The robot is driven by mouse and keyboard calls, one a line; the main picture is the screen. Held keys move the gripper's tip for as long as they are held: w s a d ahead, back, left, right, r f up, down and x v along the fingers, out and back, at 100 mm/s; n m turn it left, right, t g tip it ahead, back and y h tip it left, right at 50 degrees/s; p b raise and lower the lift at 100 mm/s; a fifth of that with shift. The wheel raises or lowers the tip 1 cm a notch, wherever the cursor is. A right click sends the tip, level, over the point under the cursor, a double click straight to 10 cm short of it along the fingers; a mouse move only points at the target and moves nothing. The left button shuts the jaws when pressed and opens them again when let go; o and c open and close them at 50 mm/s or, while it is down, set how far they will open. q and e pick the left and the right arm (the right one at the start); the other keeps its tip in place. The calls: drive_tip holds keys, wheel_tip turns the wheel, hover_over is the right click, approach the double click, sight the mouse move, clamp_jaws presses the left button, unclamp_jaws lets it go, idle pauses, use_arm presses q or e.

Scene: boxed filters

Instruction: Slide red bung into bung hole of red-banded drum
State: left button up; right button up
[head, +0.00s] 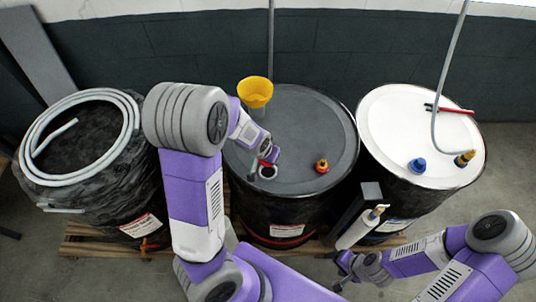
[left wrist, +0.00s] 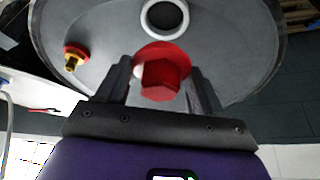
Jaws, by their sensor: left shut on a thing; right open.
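The red bung (left wrist: 160,80) has a hexagonal head and sits between the two dark fingers of my left gripper (left wrist: 158,70), which is shut on it. In the head view my left gripper (head: 263,156) is over the grey-topped middle drum (head: 300,115), which has a red band (head: 285,241) low on its front. The bung hole (head: 267,172), a pale ring with a dark centre, is just in front of the gripper. The ring also shows in the left wrist view (left wrist: 165,18), apart from the bung. My right gripper (head: 343,270) is open, low in front of the drums.
A yellow funnel (head: 255,92) and a red-and-orange fitting (head: 321,165) stand on the same lid. The white-topped drum (head: 400,115) at right carries a blue cap (head: 417,165) and a hose. A wrapped drum (head: 95,190) with a coiled hose (head: 75,100) stands at left.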

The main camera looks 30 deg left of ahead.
sight(268, 164)
use_arm(q)
drive_tip(key=shift+f+b, duration=0.6)
drive_tip(key=shift+f, duration=0.2)
wheel_tip(268, 164, down, 3)
drive_tip(key=shift+r+b, duration=0.2)
drive_tip(key=shift+b, duration=0.9)
drive_tip(key=shift+f+b, duration=0.5)
drive_tip(key=shift+f, duration=0.05)
drive_tip(key=shift+f+b, duration=0.75)
drive_tip(key=shift+f, duration=0.1)
drive_tip(key=o, duration=1.1)
drive_tip(key=shift+r, duration=0.1)
drive_tip(key=p+v, duration=0.2)
drive_tip(key=v, duration=0.4)
drive_tip(key=shift+r, duration=0.2)
drive_tip(key=shift+s+r+p, duration=0.3)
drive_tip(key=shift+r+p, duration=0.2)
drive_tip(key=shift+p, duration=0.05)
